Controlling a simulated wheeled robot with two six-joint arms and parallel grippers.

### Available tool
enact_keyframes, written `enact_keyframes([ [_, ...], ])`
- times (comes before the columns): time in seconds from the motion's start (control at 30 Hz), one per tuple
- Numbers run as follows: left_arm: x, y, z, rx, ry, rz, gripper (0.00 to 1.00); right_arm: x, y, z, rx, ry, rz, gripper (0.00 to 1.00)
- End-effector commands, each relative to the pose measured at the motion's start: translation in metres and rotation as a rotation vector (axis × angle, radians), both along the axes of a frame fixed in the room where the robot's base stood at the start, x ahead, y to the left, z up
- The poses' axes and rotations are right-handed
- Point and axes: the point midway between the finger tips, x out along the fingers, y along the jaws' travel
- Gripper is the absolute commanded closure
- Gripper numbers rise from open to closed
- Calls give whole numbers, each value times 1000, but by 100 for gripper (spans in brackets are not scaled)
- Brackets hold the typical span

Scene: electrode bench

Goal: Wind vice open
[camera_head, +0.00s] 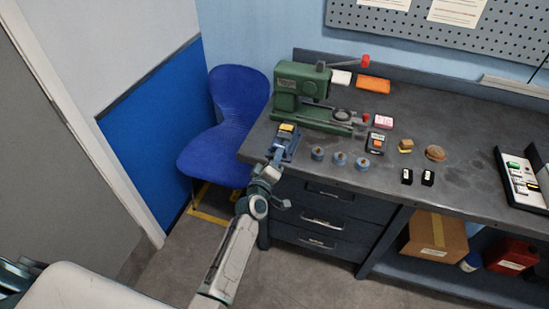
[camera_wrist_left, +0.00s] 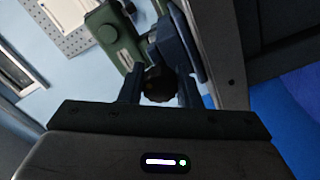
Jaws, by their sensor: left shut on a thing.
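The small blue vice (camera_head: 289,141) stands at the left front corner of the dark bench, with a yellow and dark piece (camera_head: 287,128) at its top. My left gripper (camera_head: 273,164) is at the vice's front end, by the bench edge. In the left wrist view, my left gripper (camera_wrist_left: 160,88) is shut on a dark round knob (camera_wrist_left: 158,84), which is the vice handle. The blue vice body (camera_wrist_left: 178,50) shows just beyond the knob. The vice's jaw gap is too small to judge. My right gripper is not in view.
A green machine (camera_head: 300,85) with red knobs stands behind the vice. Several small blue-grey round parts (camera_head: 340,158) sit to the vice's right along the front edge. A blue chair (camera_head: 225,120) stands left of the bench. Drawers (camera_head: 322,222) lie below the edge.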

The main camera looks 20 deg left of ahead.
Motion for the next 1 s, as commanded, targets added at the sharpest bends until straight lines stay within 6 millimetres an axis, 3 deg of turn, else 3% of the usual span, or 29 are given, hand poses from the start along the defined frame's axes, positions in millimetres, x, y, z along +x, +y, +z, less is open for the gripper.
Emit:
enact_keyframes([
  [0.6,0,0,1,-573,21,-1,92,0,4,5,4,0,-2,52],
  [1.0,0,0,1,-809,29,-1,92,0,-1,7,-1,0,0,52],
])
